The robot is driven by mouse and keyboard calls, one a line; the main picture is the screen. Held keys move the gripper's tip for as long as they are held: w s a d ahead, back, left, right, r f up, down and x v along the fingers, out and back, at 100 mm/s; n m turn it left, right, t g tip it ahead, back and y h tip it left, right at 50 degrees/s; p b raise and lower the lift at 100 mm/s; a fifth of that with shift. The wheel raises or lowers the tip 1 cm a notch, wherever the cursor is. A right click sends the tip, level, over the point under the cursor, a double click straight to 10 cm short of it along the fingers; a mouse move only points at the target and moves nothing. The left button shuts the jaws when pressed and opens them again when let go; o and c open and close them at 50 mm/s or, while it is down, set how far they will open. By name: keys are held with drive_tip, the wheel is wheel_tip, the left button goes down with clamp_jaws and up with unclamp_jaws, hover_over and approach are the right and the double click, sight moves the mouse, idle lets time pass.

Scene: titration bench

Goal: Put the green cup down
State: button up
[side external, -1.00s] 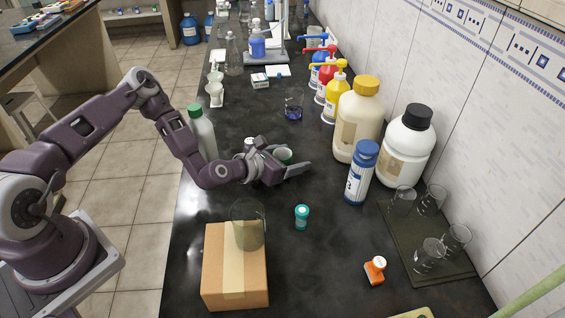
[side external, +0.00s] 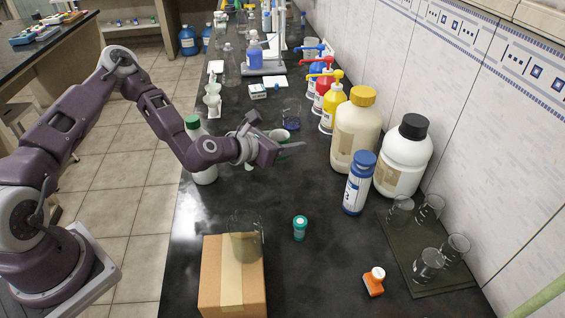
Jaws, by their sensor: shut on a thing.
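My gripper (side external: 274,136) is above the black bench, left of the large cream bottle. It is shut on the green cup (side external: 281,135), which shows as a pale rim with a green side, partly hidden behind the fingers. The cup appears roughly upright. I cannot tell exactly how high it is above the bench top (side external: 320,200).
A white bottle with a green cap (side external: 203,170) stands close to my wrist. Pump bottles, the cream bottle (side external: 356,135) and a blue-capped container (side external: 358,185) stand right.

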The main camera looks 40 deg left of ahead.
sight(239, 199)
drive_tip(key=shift+m+g+h, duration=0.3)
drive_tip(key=shift+m+h, duration=0.3)
drive_tip(key=s, duration=0.1)
drive_tip(key=s+a, duration=0.1)
drive_tip(key=s+a+r, duration=0.1)
drive_tip(key=shift+s+a, duration=0.25)
drive_tip(key=shift+s, duration=0.15)
drive_tip(key=s+a+m+g+h, duration=0.1)
drive_tip(key=s+a+m+h, duration=0.15)
drive_tip(key=s, duration=0.75)
drive_tip(key=shift+h, duration=0.25)
drive_tip(key=f, duration=1)
drive_tip(key=shift+s+d, duration=0.2)
drive_tip(key=shift+s, duration=0.1)
drive_tip(key=shift+f, duration=0.1)
drive_tip(key=o, duration=1.3)
drive_tip(key=v, duration=1.2)
